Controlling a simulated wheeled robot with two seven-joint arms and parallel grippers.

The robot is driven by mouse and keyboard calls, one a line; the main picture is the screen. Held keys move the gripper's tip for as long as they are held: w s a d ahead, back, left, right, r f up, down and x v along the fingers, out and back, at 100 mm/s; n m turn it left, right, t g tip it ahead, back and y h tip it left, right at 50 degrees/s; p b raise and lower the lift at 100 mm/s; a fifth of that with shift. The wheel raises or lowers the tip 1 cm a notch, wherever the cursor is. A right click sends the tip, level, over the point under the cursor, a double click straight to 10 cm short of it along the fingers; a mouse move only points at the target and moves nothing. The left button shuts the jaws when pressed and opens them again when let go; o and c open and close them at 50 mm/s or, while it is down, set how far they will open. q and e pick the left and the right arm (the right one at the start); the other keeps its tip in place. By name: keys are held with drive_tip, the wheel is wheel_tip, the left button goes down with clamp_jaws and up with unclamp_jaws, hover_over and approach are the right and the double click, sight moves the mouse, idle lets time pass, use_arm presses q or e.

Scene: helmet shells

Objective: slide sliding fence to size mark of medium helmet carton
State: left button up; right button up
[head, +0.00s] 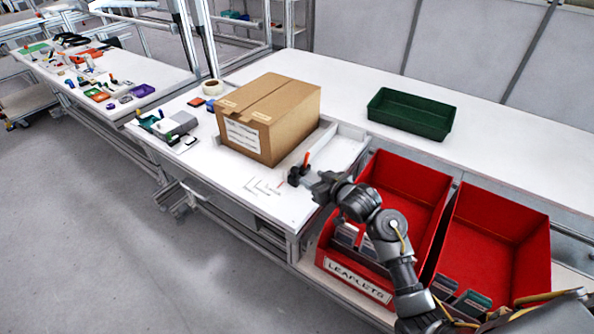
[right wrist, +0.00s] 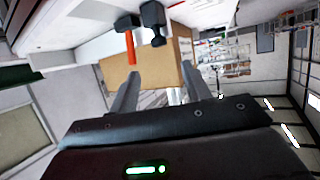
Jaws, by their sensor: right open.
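The brown carton (head: 262,122) stands closed on the white bench, with pale rails along its right side. A black clamp with an orange lever (head: 306,160), apparently part of the sliding fence, sits near the carton's front right corner. Corner-shaped size marks (head: 262,186) lie on the bench in front; their labels are too small to read. My right gripper (head: 322,184) is open and empty, just right of the clamp. In the right wrist view, the orange lever (right wrist: 130,48) and carton (right wrist: 146,66) show beyond the open fingers (right wrist: 159,86). My left gripper is out of view.
Red leaflet bins (head: 345,262) stand below and right of the bench edge, under my right arm. A green tray (head: 410,114) is on the back bench. A tape roll (head: 212,87) and a grey device (head: 175,124) lie left of the carton.

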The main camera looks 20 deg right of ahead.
sight(296, 170)
drive_tip(key=x, duration=1)
drive_tip(key=shift+w+a+f, duration=0.15)
drive_tip(key=shift+w+f, duration=0.1)
drive_tip(key=shift+f, duration=0.05)
clamp_jaws()
